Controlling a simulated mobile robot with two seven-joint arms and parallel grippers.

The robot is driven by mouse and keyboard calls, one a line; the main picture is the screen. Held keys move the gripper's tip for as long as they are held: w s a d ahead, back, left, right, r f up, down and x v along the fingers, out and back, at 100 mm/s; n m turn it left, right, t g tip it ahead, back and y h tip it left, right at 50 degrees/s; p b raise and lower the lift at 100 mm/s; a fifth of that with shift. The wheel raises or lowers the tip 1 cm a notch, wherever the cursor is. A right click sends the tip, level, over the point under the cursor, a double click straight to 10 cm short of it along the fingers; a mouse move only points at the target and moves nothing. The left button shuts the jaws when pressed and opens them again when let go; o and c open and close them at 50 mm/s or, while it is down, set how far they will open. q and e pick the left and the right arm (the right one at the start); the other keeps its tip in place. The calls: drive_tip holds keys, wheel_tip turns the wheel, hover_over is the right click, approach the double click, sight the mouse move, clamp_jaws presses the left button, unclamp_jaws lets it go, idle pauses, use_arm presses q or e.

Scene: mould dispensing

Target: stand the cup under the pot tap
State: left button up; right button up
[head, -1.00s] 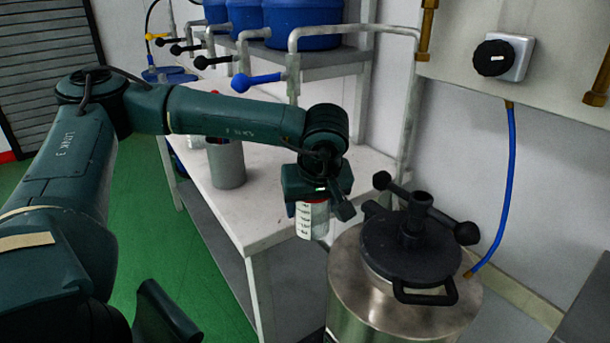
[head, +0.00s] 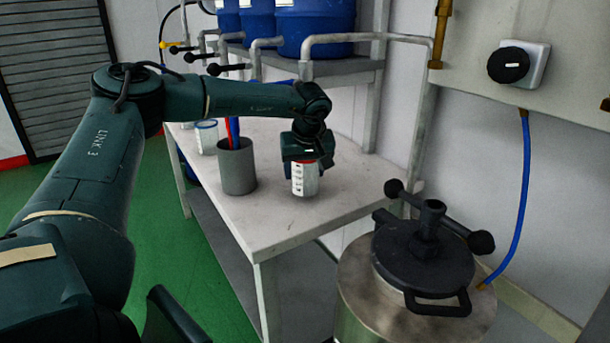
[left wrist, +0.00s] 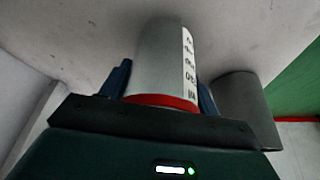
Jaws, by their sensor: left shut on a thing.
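The cup (head: 304,181) is a pale cylinder with a red band at its top and a marked white scale. My left gripper (head: 306,161) is shut on it near the red band and holds it upright over the table, right of a grey holder. I cannot tell whether its base touches the table. In the left wrist view the cup (left wrist: 158,58) sits between the blue fingers of my left gripper (left wrist: 162,92). The steel pot (head: 365,285) with a black clamped lid (head: 424,260) stands at the right, apart from the cup; no tap shows on it. My right gripper is not in view.
The grey holder (head: 238,170) with red and blue rods and a jar (head: 206,137) stand on the white table (head: 290,232). Blue drums (head: 318,30), pipes and black-handled taps (head: 228,69) are behind. The table's front part is clear. A blue hose (head: 524,180) hangs at right.

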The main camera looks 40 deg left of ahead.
use_arm(q)
drive_tip(key=shift+d+f, duration=0.1)
drive_tip(key=shift+f, duration=0.45)
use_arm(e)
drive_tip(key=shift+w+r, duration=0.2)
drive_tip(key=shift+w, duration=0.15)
use_arm(q)
drive_tip(key=shift+f, duration=0.1)
drive_tip(key=o, duration=0.9)
drive_tip(key=shift+o, duration=0.2)
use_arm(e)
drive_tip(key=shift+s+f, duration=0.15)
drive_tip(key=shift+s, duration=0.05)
